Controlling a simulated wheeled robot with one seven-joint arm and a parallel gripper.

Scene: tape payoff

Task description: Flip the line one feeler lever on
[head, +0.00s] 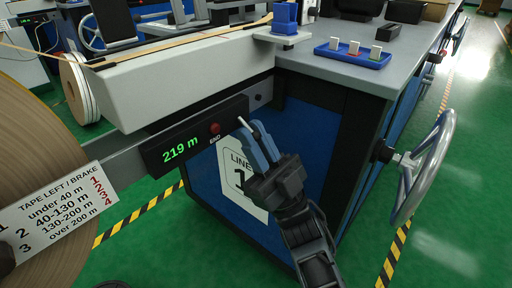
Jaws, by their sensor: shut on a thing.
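The line one feeler lever (242,124) shows as a short thin pale rod at the right end of the black display panel, just right of the red END light. My gripper (256,138) reaches up from below, and its blue fingers are shut on the lever. The lever's pale tip sticks out up and to the left of the fingers; the rest is hidden by them. The black panel (178,146) reads 219 m in green. The LINE 1 sign (232,183) on the blue cabinet is partly covered by my gripper.
A large tape roll (38,118) with a tape left/brake label (56,217) stands at left. A silver handwheel (428,165) juts out at right. A blue tray (352,53) with several tags sits on the grey bench top (300,62). Green floor is clear at lower right.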

